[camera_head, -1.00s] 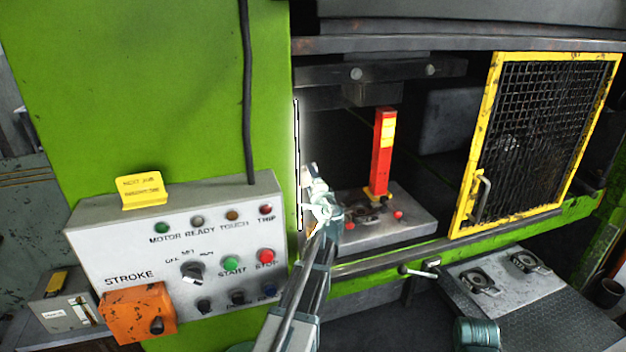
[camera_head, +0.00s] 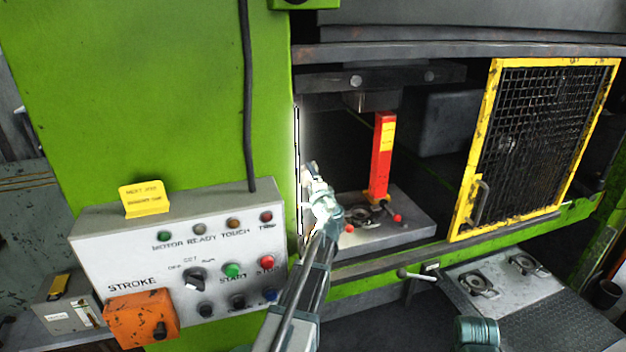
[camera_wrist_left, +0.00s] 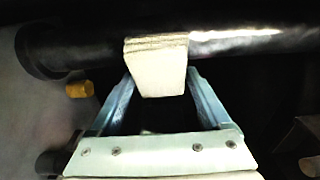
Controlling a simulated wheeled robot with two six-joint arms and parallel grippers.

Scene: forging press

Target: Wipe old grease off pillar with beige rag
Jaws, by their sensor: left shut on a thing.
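The beige rag (camera_wrist_left: 158,68) is a folded pad in the left wrist view, between the fingertips of my left gripper (camera_wrist_left: 160,85). The gripper is shut on it. The rag lies against the near side of the pillar (camera_wrist_left: 95,47), a dark round bar running across that view. The pillar looks black and glossy left of the rag and has a bright streak right of it. In the head view my left gripper (camera_head: 318,190) reaches into the press opening beside the green frame; the rag is hard to make out there.
A lit strip (camera_head: 298,165) stands by the opening's left edge. A red post (camera_head: 382,155) stands on the press bed (camera_head: 400,232). A yellow mesh guard (camera_head: 478,160) is at right. The grey control panel (camera_head: 130,255) is left of my arm.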

